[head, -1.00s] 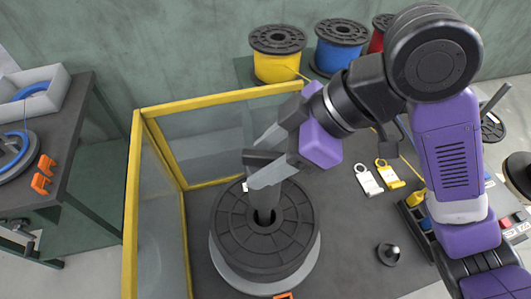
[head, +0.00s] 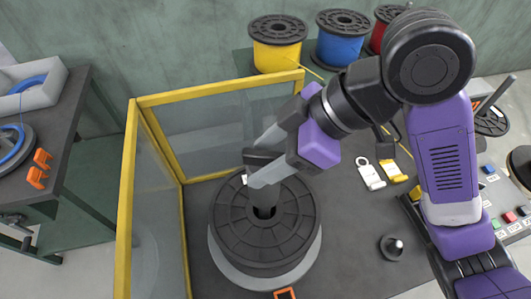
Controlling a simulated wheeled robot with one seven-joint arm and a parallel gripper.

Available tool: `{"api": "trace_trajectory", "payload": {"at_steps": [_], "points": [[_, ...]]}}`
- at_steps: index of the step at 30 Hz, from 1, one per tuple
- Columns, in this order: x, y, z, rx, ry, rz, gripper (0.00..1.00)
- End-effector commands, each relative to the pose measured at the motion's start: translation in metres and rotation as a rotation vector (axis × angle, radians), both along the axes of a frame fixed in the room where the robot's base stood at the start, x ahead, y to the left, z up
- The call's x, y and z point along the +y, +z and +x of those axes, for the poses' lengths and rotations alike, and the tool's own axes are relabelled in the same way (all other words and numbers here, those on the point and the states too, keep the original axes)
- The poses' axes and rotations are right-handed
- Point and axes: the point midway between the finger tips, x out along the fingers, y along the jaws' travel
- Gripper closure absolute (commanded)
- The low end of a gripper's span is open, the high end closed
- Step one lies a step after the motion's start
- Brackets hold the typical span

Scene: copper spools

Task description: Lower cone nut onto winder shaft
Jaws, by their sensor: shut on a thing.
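My gripper (head: 262,170) is above the large black spool, shut on a dark piece with a flat bar-like top, which I take to be the cone nut (head: 262,155). The fingers cover much of it, so its lower end is hard to make out. The dark winder shaft (head: 266,200) stands upright in the central hole of the black spool (head: 240,228). The held piece is in line with the shaft; whether they touch I cannot tell.
A yellow-framed clear guard (head: 180,98) stands behind and left of the spool. Yellow (head: 277,54), blue (head: 342,50) and red (head: 377,38) spools are at the back. A white tag (head: 371,174) and yellow tag (head: 396,172) lie right of the gripper.

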Motion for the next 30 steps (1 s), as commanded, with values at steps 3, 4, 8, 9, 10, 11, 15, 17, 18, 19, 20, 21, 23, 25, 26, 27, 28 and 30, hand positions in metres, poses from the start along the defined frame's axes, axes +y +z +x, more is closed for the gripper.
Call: {"api": "trace_trajectory", "payload": {"at_steps": [3,4,8,9,10,11,15,17,18,19,20,21,23,25,26,27,28,30], "points": [[0.0,-0.002,0.0,-0.001,-0.001,0.001,1.0],[0.0,-0.003,0.0,-0.001,-0.001,0.001,1.0],[0.0,-0.009,0.0,-0.001,-0.001,0.001,1.0],[0.0,-0.01,0.0,-0.001,-0.001,0.001,1.0],[0.0,-0.012,0.0,-0.001,-0.001,0.001,1.0],[0.0,-0.013,0.0,-0.001,-0.001,0.001,1.0],[0.0,-0.019,0.0,0.0,-0.001,0.001,1.0],[0.0,-0.022,0.0,0.0,-0.001,0.001,1.0],[0.0,-0.024,0.0,0.0,-0.001,0.001,1.0],[0.0,-0.025,0.0,0.0,-0.001,0.001,1.0],[0.0,-0.026,0.0,-0.001,-0.001,0.001,1.0],[0.0,-0.028,0.0,-0.001,-0.001,0.001,1.0],[0.0,-0.031,0.0,-0.001,-0.001,0.001,1.0],[0.0,-0.033,0.0,-0.001,-0.001,0.001,1.0],[0.0,-0.034,0.0,-0.002,0.0,0.001,1.0],[0.0,-0.035,0.0,-0.002,0.0,0.001,1.0],[0.0,-0.035,0.0,-0.002,0.0,0.001,1.0],[0.0,-0.035,0.0,-0.002,0.0,0.001,1.0]]}}
